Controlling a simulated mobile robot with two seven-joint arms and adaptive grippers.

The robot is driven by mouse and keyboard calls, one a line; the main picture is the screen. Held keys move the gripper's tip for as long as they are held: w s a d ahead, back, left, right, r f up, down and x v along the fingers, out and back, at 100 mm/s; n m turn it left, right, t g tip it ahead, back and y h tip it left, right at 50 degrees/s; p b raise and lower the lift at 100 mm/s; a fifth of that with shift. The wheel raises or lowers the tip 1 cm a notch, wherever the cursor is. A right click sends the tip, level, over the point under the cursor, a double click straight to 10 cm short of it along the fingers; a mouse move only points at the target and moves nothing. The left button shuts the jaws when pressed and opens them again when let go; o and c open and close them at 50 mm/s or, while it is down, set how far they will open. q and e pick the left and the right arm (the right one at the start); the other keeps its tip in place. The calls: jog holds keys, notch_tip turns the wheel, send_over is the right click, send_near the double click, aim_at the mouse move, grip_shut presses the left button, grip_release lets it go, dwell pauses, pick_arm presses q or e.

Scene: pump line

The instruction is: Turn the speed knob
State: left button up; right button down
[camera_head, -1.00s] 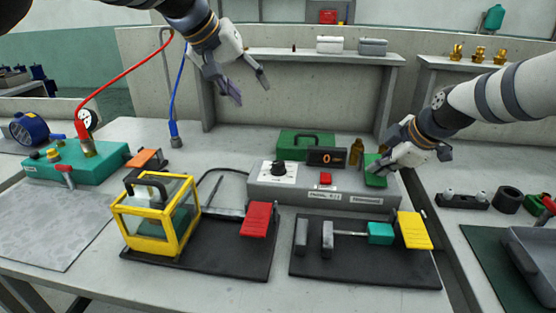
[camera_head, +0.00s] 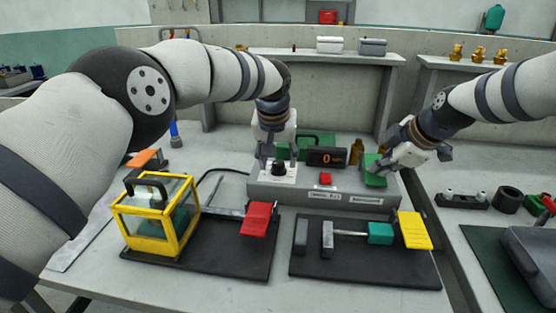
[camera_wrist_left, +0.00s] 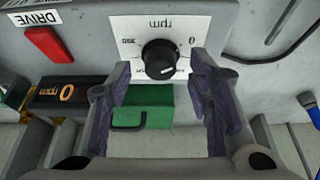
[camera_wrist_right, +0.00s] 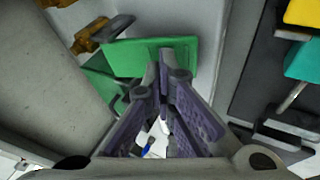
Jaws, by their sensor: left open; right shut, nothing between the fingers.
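The black speed knob (camera_head: 278,168) sits on a white dial plate on the grey control box (camera_head: 335,196). In the left wrist view the knob (camera_wrist_left: 158,58) carries a white mark, and the plate reads rpm, with 0 and a higher number. My left gripper (camera_head: 275,158) is open above the knob, one finger to each side; I cannot tell whether they touch it. My right gripper (camera_head: 382,168) is shut and empty, by a green panel (camera_head: 374,177) at the box's right end; contact is unclear.
A red button (camera_head: 325,178) is right of the knob. A yellow-framed guard (camera_head: 157,213) and two black mats lie in front.

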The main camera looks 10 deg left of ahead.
pick_arm(q)
jog(key=shift+w+f, duration=0.2)
jog(key=shift+f, duration=0.4)
grip_shut()
